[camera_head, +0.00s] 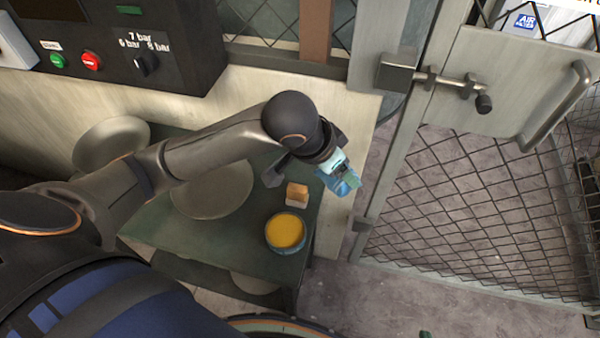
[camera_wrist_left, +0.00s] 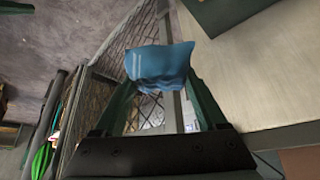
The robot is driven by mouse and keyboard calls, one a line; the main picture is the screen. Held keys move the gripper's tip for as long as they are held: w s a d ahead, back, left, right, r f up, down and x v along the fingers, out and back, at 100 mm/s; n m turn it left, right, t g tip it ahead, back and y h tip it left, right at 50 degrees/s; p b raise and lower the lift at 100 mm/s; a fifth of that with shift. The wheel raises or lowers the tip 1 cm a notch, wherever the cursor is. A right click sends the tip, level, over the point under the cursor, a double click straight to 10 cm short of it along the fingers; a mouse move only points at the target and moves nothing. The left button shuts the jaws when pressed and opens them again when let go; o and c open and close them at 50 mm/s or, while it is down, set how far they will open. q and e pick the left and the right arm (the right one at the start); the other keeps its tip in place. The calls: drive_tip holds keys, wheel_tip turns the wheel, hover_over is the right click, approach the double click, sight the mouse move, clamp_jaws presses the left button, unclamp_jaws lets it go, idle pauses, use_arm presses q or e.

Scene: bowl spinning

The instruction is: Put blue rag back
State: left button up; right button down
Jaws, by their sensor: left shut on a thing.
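The arm coming in from the left in the head view ends in my left gripper (camera_head: 346,172), which is shut on the blue rag (camera_head: 340,185). The rag hangs in the air beyond the right edge of the green table (camera_head: 190,242). In the left wrist view the rag (camera_wrist_left: 160,64) is pinched between the two green fingertips of my left gripper (camera_wrist_left: 163,85), bunched and creased. Only a small green tip, possibly of my right gripper (camera_head: 425,334), shows at the bottom edge of the head view; its jaws are hidden.
A round tin with yellow content (camera_head: 285,231) and a tan block (camera_head: 297,194) stand near the table's right side. A grey round dish (camera_head: 210,195) lies partly under my arm. A mesh gate (camera_head: 470,200) with a latch (camera_head: 445,80) stands right. A control panel (camera_head: 110,45) is upper left.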

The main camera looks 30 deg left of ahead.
use_arm(q)
wheel_tip(320, 180, down, 3)
drive_tip(key=shift+w+d+r+m+h, duration=0.15)
drive_tip(key=shift+m+h, duration=0.15)
drive_tip(key=shift+m, duration=0.3)
drive_tip(key=w+a+f, duration=0.4)
drive_tip(key=a, duration=0.3)
drive_tip(key=b, duration=0.1)
hover_over(310, 174)
drive_tip(key=s, duration=0.2)
drive_tip(key=f, duration=0.3)
drive_tip(key=shift+s+d+f, duration=0.15)
drive_tip(key=shift+d+f, duration=0.05)
drive_tip(key=shift+f, duration=0.15)
drive_tip(key=shift+w+a+f, duration=0.2)
drive_tip(key=shift+a+f, duration=0.15)
drive_tip(key=shift+f, duration=0.05)
drive_tip(key=shift+w+a+f, duration=0.1)
drive_tip(key=shift+a+f, duration=0.05)
drive_tip(key=shift+f, duration=0.85)
drive_tip(key=shift+w+a+f, duration=0.1)
drive_tip(key=shift+a+f, duration=0.05)
drive_tip(key=shift+f, duration=0.8)
drive_tip(key=shift+f, duration=0.1)
drive_tip(key=o, duration=1.1)
